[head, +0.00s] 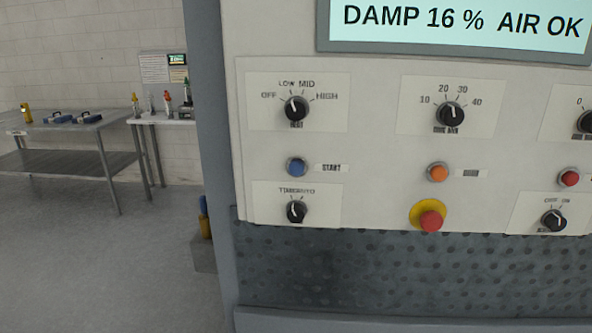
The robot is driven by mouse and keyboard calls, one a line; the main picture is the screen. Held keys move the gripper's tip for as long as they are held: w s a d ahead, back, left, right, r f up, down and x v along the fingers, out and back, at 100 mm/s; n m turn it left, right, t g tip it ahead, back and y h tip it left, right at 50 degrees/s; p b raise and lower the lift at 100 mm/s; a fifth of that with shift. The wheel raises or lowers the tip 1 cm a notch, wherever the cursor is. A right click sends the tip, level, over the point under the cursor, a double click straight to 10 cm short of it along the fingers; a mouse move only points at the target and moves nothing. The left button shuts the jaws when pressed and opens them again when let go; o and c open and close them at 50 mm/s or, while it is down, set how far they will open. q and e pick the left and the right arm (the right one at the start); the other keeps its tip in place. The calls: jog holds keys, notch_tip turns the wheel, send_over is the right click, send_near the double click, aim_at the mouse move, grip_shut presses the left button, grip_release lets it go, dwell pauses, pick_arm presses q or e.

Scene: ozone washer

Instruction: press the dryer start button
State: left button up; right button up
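The dryer's control panel (370,150) fills the right of the head view. The blue start button (297,167) is at its left, with a label reading START beside it. A heat knob (296,109) marked OFF, LOW, MID and HIGH sits above the button, and a smaller black knob (297,212) sits below it. The display (460,22) at the top reads DAMP 16 % AIR OK. Neither of my grippers shows in the head view, and nothing covers the start button.
An orange button (438,172), a red button (569,178) and a red mushroom button on a yellow ring (430,219) are also on the panel. A time knob (450,115) is at centre. Metal tables (75,128) stand at the far left; the floor (110,260) before them is clear.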

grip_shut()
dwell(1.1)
